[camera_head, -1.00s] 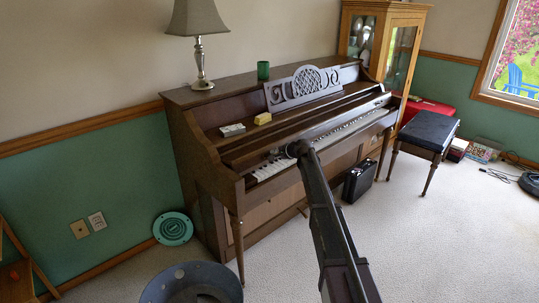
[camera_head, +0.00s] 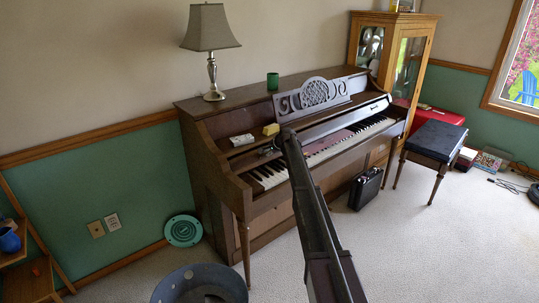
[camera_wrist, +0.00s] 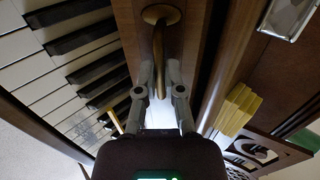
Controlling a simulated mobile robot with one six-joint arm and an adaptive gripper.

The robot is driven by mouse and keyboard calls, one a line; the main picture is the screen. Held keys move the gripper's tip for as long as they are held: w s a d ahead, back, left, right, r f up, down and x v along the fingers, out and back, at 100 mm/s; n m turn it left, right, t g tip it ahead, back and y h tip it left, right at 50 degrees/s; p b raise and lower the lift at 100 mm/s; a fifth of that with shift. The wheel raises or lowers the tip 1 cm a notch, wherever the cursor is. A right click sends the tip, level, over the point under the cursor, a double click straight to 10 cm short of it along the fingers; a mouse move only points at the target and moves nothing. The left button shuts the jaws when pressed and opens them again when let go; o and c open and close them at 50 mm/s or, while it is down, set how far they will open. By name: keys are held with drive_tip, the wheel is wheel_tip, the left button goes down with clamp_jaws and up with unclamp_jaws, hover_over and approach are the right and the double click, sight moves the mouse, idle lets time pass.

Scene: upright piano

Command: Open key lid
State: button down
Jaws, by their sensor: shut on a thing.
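The upright piano (camera_head: 215,165) stands against the wall. Its key lid (camera_head: 345,121) is raised at the back of the keyboard, and the keys (camera_head: 268,178) are bare along most of their length, partly hidden behind my arm. In the wrist view the lid's wooden front edge (camera_wrist: 134,22) runs beside the black and white keys (camera_wrist: 62,68). A brass handle (camera_wrist: 158,42) on it reaches down between my fingers. My gripper (camera_wrist: 161,92) is shut on this handle. In the head view my gripper (camera_head: 268,150) is small and dark over the left part of the keyboard.
A yellow block (camera_head: 271,129) and a small pale box (camera_head: 242,140) lie on the ledge behind the lid. The black bench (camera_head: 435,140) and a black case (camera_head: 365,188) stand at right.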

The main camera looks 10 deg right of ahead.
drive_tip(key=shift+w+a, duration=0.2)
drive_tip(key=shift+a, duration=0.35)
drive_tip(key=shift+w+d, duration=0.1)
drive_tip(key=c, duration=0.8)
unclamp_jaws()
drive_tip(key=shift+o, duration=0.2)
drive_tip(key=shift+d, duration=0.15)
drive_tip(key=shift+w, duration=0.1)
